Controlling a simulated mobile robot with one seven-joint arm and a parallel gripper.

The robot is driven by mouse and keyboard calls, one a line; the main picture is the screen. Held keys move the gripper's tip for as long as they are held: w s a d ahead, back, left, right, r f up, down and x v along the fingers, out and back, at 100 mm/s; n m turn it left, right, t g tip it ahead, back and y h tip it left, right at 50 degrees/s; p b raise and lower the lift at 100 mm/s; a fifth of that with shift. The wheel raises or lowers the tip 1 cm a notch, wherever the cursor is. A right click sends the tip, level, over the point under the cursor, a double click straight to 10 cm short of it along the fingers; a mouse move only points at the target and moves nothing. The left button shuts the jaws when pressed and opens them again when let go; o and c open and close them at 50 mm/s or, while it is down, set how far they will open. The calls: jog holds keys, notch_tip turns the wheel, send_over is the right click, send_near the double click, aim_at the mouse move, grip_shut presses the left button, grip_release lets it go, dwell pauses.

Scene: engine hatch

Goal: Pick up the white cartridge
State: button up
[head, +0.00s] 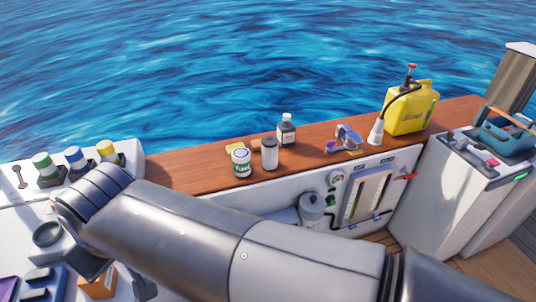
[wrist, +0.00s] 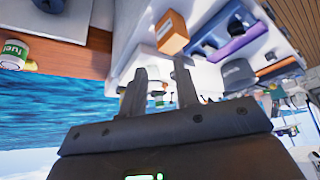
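A white cylinder with a dark top (head: 269,155), which looks like the white cartridge, stands upright on the wooden ledge (head: 190,175) in the head view. It is beside a green and white can (head: 241,163). I cannot make out the cartridge in the wrist view. My gripper (wrist: 160,68) is open in the wrist view, its two fingers apart with nothing held between them. In the head view my arm reaches left across the front, and the gripper is mostly hidden behind it, left of and apart from the cartridge.
A blue clamp-like item (head: 347,138) and a yellow jug (head: 411,108) are farther right. Several coloured-banded cups (head: 76,160) stand at left. An orange box (wrist: 172,32) and a purple tray (wrist: 236,45) show near my fingers.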

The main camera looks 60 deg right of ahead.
dwell(0.4)
jog(key=o, duration=1.3)
